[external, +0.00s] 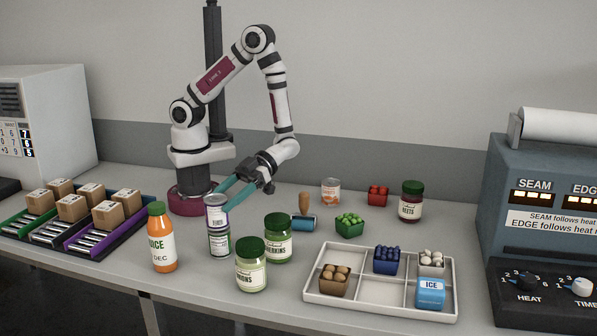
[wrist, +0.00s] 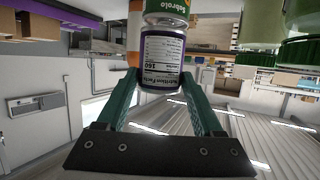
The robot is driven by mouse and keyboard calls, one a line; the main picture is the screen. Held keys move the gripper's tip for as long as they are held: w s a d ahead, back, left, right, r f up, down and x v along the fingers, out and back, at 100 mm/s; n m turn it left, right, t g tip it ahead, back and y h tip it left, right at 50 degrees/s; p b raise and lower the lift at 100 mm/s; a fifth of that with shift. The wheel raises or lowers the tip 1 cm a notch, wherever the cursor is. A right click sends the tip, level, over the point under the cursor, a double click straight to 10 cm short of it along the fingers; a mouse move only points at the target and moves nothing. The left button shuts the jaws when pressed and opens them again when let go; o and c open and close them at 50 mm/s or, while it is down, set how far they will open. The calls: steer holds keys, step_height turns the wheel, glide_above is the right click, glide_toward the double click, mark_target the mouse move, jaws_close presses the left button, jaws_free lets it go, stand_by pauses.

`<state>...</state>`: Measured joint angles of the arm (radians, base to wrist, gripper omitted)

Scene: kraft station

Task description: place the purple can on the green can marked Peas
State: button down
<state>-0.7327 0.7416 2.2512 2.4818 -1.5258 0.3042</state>
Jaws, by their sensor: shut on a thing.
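My gripper (external: 222,196), with teal fingers, is shut on the purple can (external: 215,212). In the wrist view the purple can (wrist: 163,60) sits between the fingertips (wrist: 162,78), its nutrition label facing the camera. The green can (external: 219,243) stands on the table directly under the purple can. It also shows in the wrist view (wrist: 167,10), end to end with the purple can. The two look in contact or nearly so; I cannot tell if a thin gap is left. The purple can looks slightly left of the green can's centre. The word Peas is not legible.
A juice bottle (external: 161,240) stands close on the left. Two green-lidded jars (external: 278,240) (external: 251,268) stand close on the right. A blue-headed roller (external: 302,222) lies behind them. A white divided tray (external: 322,300) is at right, and box racks (external: 92,248) are at far left.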

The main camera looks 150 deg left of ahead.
steer(key=shift+f, duration=0.25)
steer(key=shift+f, duration=0.1)
steer(key=shift+c, duration=0.2)
jaws_free()
